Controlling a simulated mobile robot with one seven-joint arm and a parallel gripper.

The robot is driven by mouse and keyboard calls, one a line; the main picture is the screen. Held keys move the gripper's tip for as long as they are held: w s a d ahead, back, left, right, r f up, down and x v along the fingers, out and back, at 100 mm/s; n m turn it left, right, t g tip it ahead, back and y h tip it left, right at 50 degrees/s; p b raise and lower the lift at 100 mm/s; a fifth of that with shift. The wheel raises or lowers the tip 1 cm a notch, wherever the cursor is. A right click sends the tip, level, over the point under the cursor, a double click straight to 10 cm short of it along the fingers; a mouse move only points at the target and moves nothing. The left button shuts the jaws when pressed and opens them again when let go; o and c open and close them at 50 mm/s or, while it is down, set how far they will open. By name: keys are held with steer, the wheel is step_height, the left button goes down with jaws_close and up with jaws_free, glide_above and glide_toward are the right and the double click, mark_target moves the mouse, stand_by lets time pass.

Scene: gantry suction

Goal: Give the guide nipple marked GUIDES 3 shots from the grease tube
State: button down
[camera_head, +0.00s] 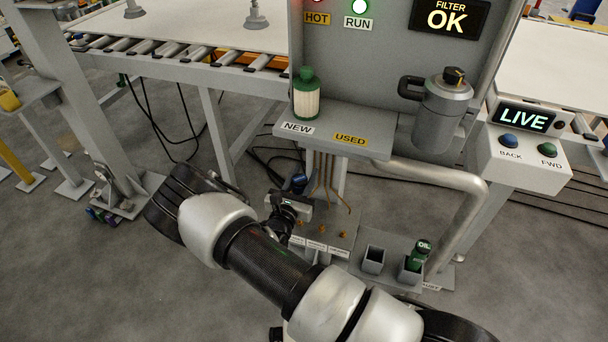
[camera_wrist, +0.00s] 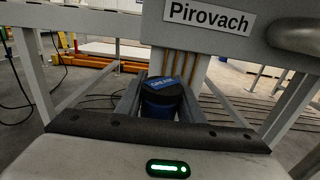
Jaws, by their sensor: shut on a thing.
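The grease tube, blue with a black top, shows in the wrist view (camera_wrist: 162,97) between the two fingers of my gripper (camera_wrist: 158,92). The gripper is shut on it. In the head view the tube's blue-black end (camera_head: 299,182) stands up beside my gripper (camera_head: 290,203). The gripper is at the left of a low grey block (camera_head: 335,218) with several small brass nipples (camera_head: 322,229) in a row. White labels (camera_head: 316,246) lie in front of the nipples; their print is too small to read, so I cannot tell which is GUIDES. My forearm hides part of the block's front.
Right of the nipples is an empty square holder (camera_head: 373,261) and another holding a green OIL bottle (camera_head: 421,252). Above is a shelf (camera_head: 365,146) with a NEW filter (camera_head: 306,95). Thin copper pipes (camera_head: 321,180) run down to the block. A bent grey pipe (camera_head: 465,205) stands at right.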

steer(key=shift+f, duration=0.35)
steer(key=shift+r, duration=0.15)
steer(key=shift+r+p, duration=0.35)
steer(key=shift+r, duration=0.2)
steer(key=shift+f+b, duration=0.45)
steer(key=shift+f, duration=0.25)
steer(key=shift+r, duration=0.2)
stand_by(0.3)
steer(key=shift+r+p, duration=0.45)
steer(key=shift+p, duration=0.1)
steer(key=shift+f, duration=0.4)
stand_by(0.7)
